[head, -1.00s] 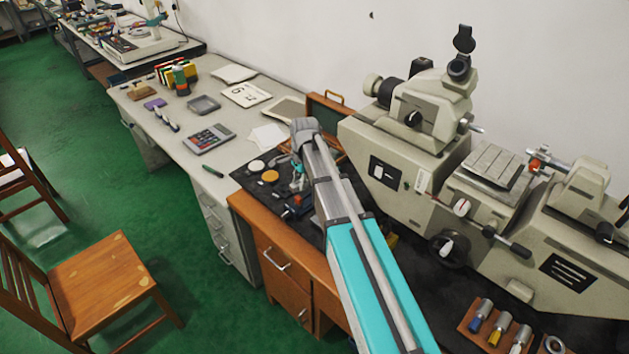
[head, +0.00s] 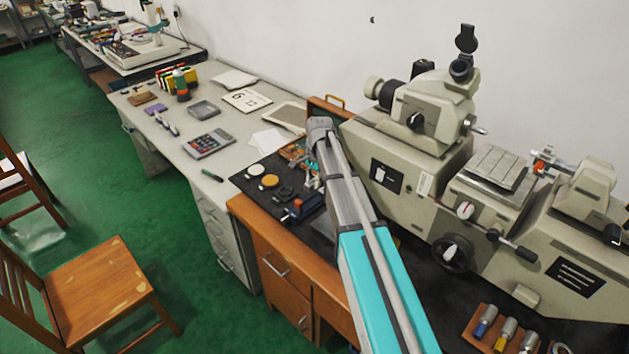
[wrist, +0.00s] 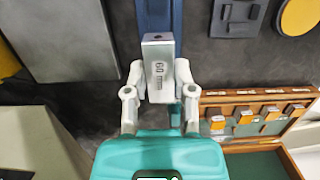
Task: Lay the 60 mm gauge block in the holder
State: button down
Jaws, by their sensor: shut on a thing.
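The 60 mm gauge block (wrist: 157,66), a grey metal block marked "60 mm", is between the fingers of my gripper (wrist: 160,74) in the wrist view. My gripper is shut on it. A long blue piece (wrist: 156,18), perhaps the holder, runs behind the block; I cannot tell whether they touch. In the head view a blue item with a red part (head: 300,208) lies on the black mat, left of my arm. My fingers and the block are mostly hidden there by my arm.
An open wooden case (wrist: 240,108) with several blocks lies at right in the wrist view. A grey plate (wrist: 62,38) is at upper left. A yellow disc (head: 270,181) and white disc (head: 255,169) lie on the mat. A large measuring machine (head: 405,165) stands right of my arm.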

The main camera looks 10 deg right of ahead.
aim_at(313, 202)
jog(key=shift+f+b, duration=2.95)
jog(key=shift+f, duration=0.2)
jog(key=shift+f+b, duration=0.35)
jog(key=shift+c, duration=1.8)
grip_release()
jog(key=shift+r, duration=0.15)
jog(key=shift+r+p, duration=4.15)
jog(key=shift+p, duration=0.1)
jog(key=shift+s, duration=0.15)
